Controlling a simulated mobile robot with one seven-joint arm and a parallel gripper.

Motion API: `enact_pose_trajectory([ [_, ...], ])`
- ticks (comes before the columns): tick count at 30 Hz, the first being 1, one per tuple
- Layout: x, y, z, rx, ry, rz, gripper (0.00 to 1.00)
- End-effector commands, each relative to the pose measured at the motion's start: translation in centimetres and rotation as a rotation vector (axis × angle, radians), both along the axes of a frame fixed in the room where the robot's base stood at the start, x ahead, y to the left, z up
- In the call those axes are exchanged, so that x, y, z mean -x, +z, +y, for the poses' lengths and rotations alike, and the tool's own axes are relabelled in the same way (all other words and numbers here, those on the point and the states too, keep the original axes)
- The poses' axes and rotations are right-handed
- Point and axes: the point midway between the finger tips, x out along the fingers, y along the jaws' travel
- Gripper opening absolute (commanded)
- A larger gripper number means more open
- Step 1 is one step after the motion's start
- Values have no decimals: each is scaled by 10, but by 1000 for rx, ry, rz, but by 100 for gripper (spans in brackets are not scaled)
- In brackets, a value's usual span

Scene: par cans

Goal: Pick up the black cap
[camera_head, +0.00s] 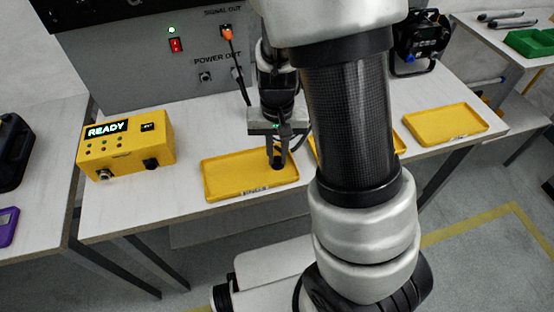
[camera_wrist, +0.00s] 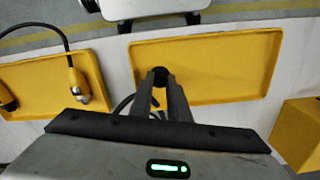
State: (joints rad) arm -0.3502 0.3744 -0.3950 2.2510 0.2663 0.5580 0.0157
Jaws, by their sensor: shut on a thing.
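My gripper (camera_head: 277,162) points down over the right end of the near yellow tray (camera_head: 230,182). Its two fingers are shut on the small dark round black cap (camera_head: 278,160). The fingers hide part of the cap. I cannot tell whether it touches the tray floor.
A yellow box (camera_head: 125,145) reading READY stands left of the tray. A grey panel (camera_head: 140,62) with a red switch and an orange-plugged cable stands behind. A neighbouring tray (camera_wrist: 50,78) holds cable connectors. Another yellow tray (camera_head: 446,122) at right looks empty.

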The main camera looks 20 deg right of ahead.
Motion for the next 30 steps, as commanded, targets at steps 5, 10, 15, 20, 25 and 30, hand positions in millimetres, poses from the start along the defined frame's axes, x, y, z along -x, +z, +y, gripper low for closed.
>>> enact_pose_trajectory([
  [5, 0, 3, 1, -1, 2, 1, 0],
  [10, -1, 30, 2, -2, 3, -4, 0],
  [15, -1, 65, 1, -3, 2, -4, 0],
  [20, -1, 90, 1, -2, 1, -3, 0],
  [25, 0, 100, 1, -2, 2, -1, 0],
  [30, 0, 100, 1, -1, 1, 1, 0],
])
